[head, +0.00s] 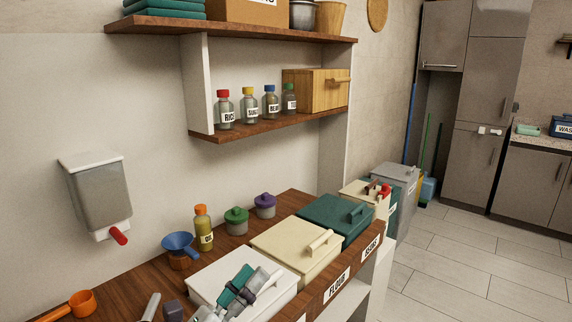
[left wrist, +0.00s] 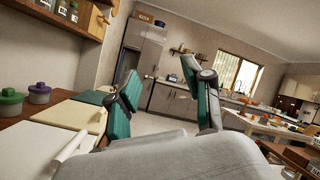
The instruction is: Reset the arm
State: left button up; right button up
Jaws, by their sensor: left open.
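My left gripper (head: 245,285) is low in the head view, over the white lidded bin (head: 212,274) at the front of the counter. Its teal fingers are spread with nothing between them. In the left wrist view the open left gripper (left wrist: 169,88) points out across the room, with the bin lids to its left. I cannot tell from these views how far it is above the white lid. My right gripper is not in view.
Cream (head: 295,245) and dark green (head: 336,218) lidded bins follow along the wooden counter. A blue funnel (head: 180,243), yellow-orange bottle (head: 203,228), green-lidded jar (head: 236,221) and purple-lidded jar (head: 265,206) stand behind. A shelf (head: 265,126) overhangs the counter. The tiled floor (head: 460,262) is clear.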

pick_arm(q)
jog(key=s+a+f+n+g+y, duration=0.2)
jog(key=a+f+n+y, duration=0.6)
jog(key=n, duration=0.5)
jog(key=s+a+f+n+g+y, duration=0.25)
jog(key=a+f+n+y, duration=0.35)
jog(key=f+n+y, duration=0.5)
jog(key=s+f+n+g+h, duration=0.2)
jog(key=s+f+n+g, duration=0.35)
jog(key=s, duration=0.45)
jog(key=s+f+n+g+h, duration=0.2)
jog(key=s+f+n+g, duration=0.3)
jog(key=s, duration=0.5)
jog(key=s+f+x, duration=0.1)
jog(key=s+x, duration=0.2)
jog(key=x, duration=1)
jog(key=s+x, duration=0.2)
jog(key=x, duration=1)
jog(key=s+a+f+g, duration=0.1)
jog(key=s+a+f, duration=0.2)
jog(key=s+f, duration=1.5)
jog(key=shift+a, duration=0.15)
